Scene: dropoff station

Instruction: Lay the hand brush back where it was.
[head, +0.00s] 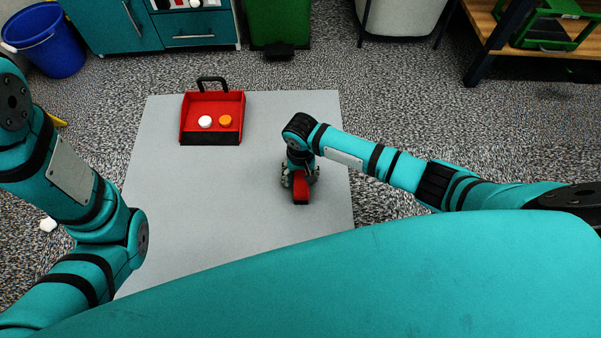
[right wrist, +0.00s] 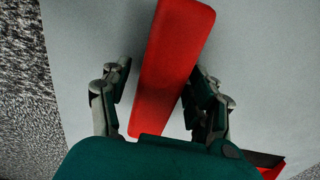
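The hand brush shows as a long red body (head: 301,188) on the right part of the grey mat. It also fills the middle of the right wrist view (right wrist: 172,70). Its bristles are hidden. My right gripper (head: 300,178) points down over the brush, with one finger on each side of it. In the right wrist view its fingers (right wrist: 158,88) stand apart; a gap shows between the left finger and the brush, while the right finger is close to or at its edge. My left gripper is not in view; only the left arm shows.
A red dustpan (head: 213,104) with a black handle stands at the back left of the grey mat (head: 190,200), holding a white and an orange round piece. The mat's middle and left are bare. A blue bucket, teal cabinet, green bin and wooden shelf stand behind.

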